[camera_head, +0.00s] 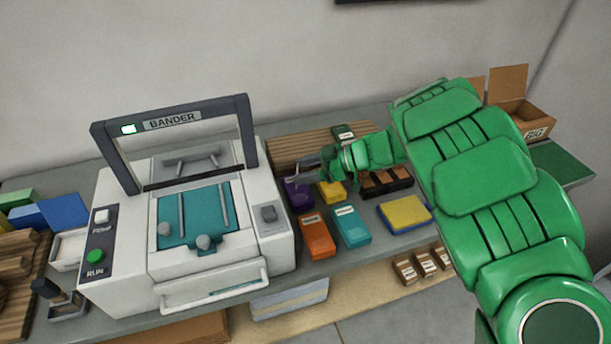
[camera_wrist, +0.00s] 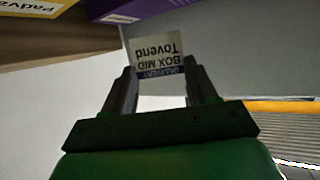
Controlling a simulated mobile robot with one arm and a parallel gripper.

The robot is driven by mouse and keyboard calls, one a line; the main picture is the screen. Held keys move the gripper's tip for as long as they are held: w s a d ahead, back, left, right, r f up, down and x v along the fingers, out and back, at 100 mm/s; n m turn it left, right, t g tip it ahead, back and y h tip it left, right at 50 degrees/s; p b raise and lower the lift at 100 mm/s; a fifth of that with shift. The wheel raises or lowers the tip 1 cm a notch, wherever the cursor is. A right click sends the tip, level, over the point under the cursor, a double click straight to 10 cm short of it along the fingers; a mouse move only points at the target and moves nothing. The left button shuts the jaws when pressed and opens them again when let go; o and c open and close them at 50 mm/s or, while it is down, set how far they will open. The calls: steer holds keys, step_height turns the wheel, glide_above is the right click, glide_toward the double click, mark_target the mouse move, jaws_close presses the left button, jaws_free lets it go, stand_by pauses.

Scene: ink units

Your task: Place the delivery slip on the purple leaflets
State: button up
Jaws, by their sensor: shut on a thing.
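The delivery slip (camera_wrist: 158,58) is a small white card with a dark blue band and printed words, upside down in the wrist view. My gripper (camera_wrist: 160,82) is shut on it, with a dark finger at each side. In the head view my gripper (camera_head: 307,172) is just above the purple leaflets (camera_head: 296,196), a small purple stack with a pale label. The purple leaflets also show at the top edge of the wrist view (camera_wrist: 182,9), beyond the slip. I cannot make out the slip in the head view, nor tell whether it touches the leaflets.
An orange stack (camera_head: 317,237), a teal stack (camera_head: 351,226) and a yellow one (camera_head: 331,192) lie close by. The white bander machine (camera_head: 215,265) with its dark arch stands to the left. A blue and yellow pad (camera_head: 404,215) lies right of the stacks.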

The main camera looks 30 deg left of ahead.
steer(key=shift+f, duration=1.15)
steer(key=shift+f, duration=0.1)
steer(key=o, duration=1)
steer(key=shift+v, duration=6.1)
steer(key=shift+a, duration=0.1)
